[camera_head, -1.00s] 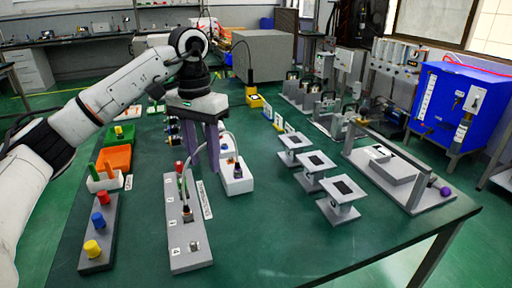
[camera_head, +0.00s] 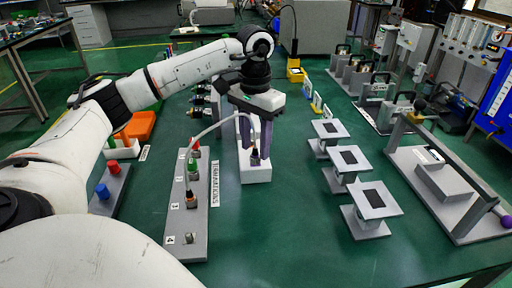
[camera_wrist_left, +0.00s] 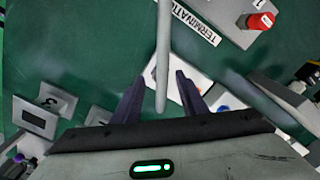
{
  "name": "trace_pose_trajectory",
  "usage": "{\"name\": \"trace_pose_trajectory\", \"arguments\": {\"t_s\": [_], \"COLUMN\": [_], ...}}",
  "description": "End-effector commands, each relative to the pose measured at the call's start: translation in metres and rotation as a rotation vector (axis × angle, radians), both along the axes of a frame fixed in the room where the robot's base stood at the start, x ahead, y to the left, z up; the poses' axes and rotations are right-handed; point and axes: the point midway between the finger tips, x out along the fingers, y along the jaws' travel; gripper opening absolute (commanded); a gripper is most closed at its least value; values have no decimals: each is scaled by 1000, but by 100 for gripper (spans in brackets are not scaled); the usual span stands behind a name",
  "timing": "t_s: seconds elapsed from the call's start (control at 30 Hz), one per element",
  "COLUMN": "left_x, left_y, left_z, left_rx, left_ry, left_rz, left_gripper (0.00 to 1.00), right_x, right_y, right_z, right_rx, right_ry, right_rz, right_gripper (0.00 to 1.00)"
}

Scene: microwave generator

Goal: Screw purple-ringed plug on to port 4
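The grey port strip (camera_head: 194,225) lies left of centre in the head view. Port 4 (camera_head: 188,238) is a bare metal connector at its near end. In the left wrist view, the cable (camera_wrist_left: 163,60) crosses in front of the spread fingers (camera_wrist_left: 160,85) and hides part of the gap. My right gripper is out of view.
A red cap (camera_head: 195,145) sits at the strip's far end. Grey stands (camera_head: 371,203) and a grey framed fixture (camera_head: 445,190) occupy the right. A holder with blue and red caps (camera_head: 110,190) is left.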

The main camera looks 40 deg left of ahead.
Motion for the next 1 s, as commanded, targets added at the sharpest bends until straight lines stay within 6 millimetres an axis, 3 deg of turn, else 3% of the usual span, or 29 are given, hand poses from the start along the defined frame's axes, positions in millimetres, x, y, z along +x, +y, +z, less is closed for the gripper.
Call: {"name": "trace_pose_trajectory", "arguments": {"t_s": [0.13,0.43,0.67,1.0], "left_x": [0,0,0,0], "left_y": [0,0,0,0], "left_z": [-12,-14,-13,-13], "left_rx": [0,0,0,0], "left_ry": [1,0,0,0], "left_rz": [-1,-1,-1,42], "left_gripper": [39,39,0,0], "right_x": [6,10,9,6], "right_y": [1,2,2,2], "right_z": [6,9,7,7], "right_rx": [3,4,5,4], "right_ry": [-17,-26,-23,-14], "right_rz": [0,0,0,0], "right_gripper": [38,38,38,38]}}
